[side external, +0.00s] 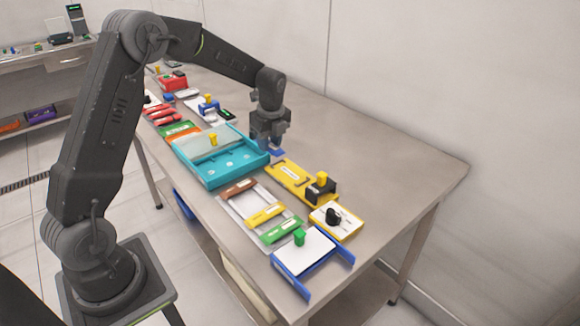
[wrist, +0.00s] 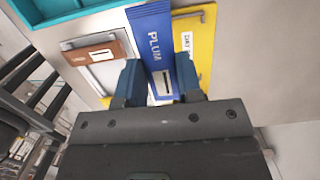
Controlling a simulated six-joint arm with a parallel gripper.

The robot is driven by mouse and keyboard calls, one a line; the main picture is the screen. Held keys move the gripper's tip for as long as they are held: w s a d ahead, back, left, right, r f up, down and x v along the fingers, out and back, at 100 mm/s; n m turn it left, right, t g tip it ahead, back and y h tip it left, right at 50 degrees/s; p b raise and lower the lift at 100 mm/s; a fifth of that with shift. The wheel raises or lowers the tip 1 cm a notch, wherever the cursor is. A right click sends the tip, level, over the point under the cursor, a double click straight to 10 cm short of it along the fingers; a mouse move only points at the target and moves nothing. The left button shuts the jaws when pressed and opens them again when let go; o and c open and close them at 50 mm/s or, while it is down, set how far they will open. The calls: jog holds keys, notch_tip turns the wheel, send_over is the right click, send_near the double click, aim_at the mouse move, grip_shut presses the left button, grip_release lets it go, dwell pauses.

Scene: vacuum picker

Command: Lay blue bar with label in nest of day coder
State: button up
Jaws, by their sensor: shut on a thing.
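The blue bar (wrist: 152,35) bears the white word PLUM and a small white label with a dark strip near my fingers. My gripper (wrist: 158,75) is shut on it. In the side view my gripper (side external: 269,142) holds the blue bar (side external: 272,151) above the table, between the teal box and the yellow day coder (side external: 283,180). The day coder is a yellow plate with a black block and yellow knob at its near end. In the wrist view the bar partly covers the day coder (wrist: 207,50), whose label reads "DAY". The nest is not clearly visible.
A teal tray (side external: 222,178) stands left of the day coder. A grey rack (side external: 240,206) holds brown, yellow and green bars. A yellow-edged white pad with a black knob (side external: 333,217) and a blue-sided white stand (side external: 302,250) lie nearer. The table's right side is clear.

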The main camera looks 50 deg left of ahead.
send_over(289, 173)
jog(key=f, duration=0.3)
jog(key=shift+d+f, duration=0.25)
jog(key=shift+f, duration=1.95)
jog(key=shift+f, duration=0.1)
jog(key=o, duration=0.9)
